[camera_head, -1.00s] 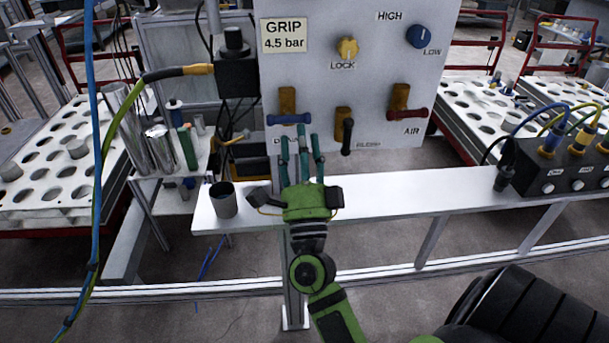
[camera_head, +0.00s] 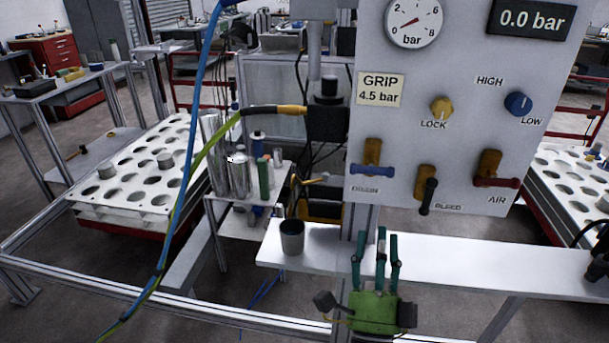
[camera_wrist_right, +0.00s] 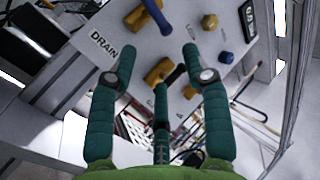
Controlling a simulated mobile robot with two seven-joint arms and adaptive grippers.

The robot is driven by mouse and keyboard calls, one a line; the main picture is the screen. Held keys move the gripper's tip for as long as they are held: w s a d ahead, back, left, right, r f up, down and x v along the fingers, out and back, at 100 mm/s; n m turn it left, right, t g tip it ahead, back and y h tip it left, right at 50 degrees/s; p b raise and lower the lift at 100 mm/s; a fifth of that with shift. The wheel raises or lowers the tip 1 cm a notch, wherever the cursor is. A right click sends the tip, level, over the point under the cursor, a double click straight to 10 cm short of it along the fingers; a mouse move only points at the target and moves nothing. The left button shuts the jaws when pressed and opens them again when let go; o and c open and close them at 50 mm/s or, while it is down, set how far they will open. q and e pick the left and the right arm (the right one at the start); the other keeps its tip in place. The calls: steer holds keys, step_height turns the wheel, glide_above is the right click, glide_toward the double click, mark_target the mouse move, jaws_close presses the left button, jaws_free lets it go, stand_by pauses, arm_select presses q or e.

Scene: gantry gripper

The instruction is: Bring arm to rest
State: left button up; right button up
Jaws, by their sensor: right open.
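My right gripper (camera_head: 376,262) is green with teal fingers. It is in front of the white shelf, below the control panel (camera_head: 450,110), with its fingers pointing up. The fingers are spread and hold nothing. In the right wrist view the open fingers (camera_wrist_right: 160,75) reach toward the panel, with its DRAIN label and handles beyond them. The gripper appears apart from the blue handle (camera_head: 371,170), the black bleed handle (camera_head: 428,195) and the red air handle (camera_head: 496,182). My left gripper is not in view.
A dark cup (camera_head: 291,237) stands on the white shelf (camera_head: 450,262) left of my gripper. Blue and yellow-green hoses (camera_head: 190,165) hang at left. A perforated white rack (camera_head: 130,190) stands behind them. The panel has a gauge (camera_head: 414,20) and a display reading 0.0 bar (camera_head: 530,18).

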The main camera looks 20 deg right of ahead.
steer(key=w+a+f+n+g+y, duration=0.1)
steer(key=w+a+f+n+y, duration=0.2)
steer(key=f, duration=0.4)
steer(key=w+a+f+n+y, duration=0.1)
steer(key=a+f+n+y, duration=0.1)
steer(key=f+n+y, duration=0.4)
steer(key=w+a+f+n+g+y, duration=0.1)
steer(key=w+a+f+n, duration=0.15)
steer(key=f, duration=0.45)
steer(key=s+a+f+n+g+y, duration=0.2)
steer(key=s+f+n+g, duration=0.1)
steer(key=f, duration=0.6)
steer(key=s+a+f+n+g+y, duration=0.2)
steer(key=f+n, duration=0.1)
steer(key=f, duration=0.7)
steer(key=s+d+f+n+g, duration=0.3)
steer(key=s+f+n+g, duration=0.5)
steer(key=s+f, duration=1.3)
steer(key=s+d+f+g, duration=0.2)
steer(key=s, duration=0.4)
steer(key=s+d+f+n+g+h, duration=0.1)
steer(key=s+f+g, duration=0.1)
steer(key=s, duration=0.4)
steer(key=shift+d+g, duration=0.35)
steer(key=shift+g, duration=0.25)
steer(key=shift+s+f, duration=0.1)
